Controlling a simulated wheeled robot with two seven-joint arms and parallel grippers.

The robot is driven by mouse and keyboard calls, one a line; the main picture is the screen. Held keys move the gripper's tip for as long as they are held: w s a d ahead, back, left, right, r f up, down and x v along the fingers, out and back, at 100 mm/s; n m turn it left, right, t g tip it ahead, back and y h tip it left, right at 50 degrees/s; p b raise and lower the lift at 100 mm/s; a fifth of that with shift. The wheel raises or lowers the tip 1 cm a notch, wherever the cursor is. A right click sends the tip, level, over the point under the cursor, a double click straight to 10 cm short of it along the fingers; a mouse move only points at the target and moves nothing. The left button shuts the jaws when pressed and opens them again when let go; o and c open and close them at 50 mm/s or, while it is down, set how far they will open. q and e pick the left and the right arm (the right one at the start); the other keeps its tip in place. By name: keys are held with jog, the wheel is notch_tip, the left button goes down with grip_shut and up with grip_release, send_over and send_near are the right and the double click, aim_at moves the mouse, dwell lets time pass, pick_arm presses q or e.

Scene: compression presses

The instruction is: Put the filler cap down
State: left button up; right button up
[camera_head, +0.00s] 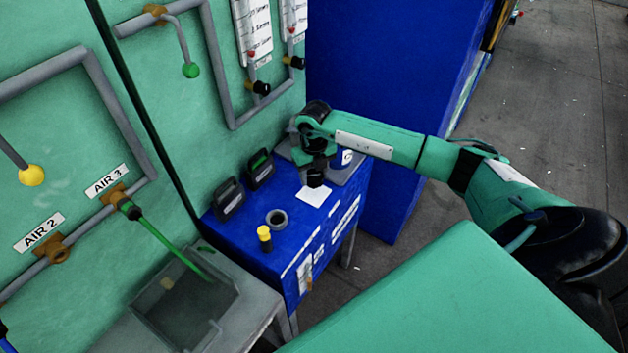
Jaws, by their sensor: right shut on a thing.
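My right gripper (315,177) reaches in from the right and points down over the blue table (240,232), above its right part near a white sheet (313,196). It is shut on a small dark thing, which I take to be the filler cap; the fingers and the dark colour hide its outline. I cannot tell whether it touches the table. A grey ring (277,218) lies on the table, left of and nearer than the gripper. My left gripper is not in view.
A yellow-topped black container (264,238) stands near the table's front edge. Two dark cases (229,199) (260,169) stand along the green wall. A white and blue container (343,158) is close behind the gripper. A grey basin (187,300) is at the lower left.

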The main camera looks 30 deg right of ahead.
aim_at(314, 176)
notch_tip(314, 176, down, 3)
jog(key=shift+f+p, duration=0.15)
jog(key=shift+p, duration=0.45)
jog(key=shift+f, duration=0.45)
jog(key=shift+f, duration=0.2)
jog(key=o, duration=1.1)
jog(key=shift+r, duration=0.1)
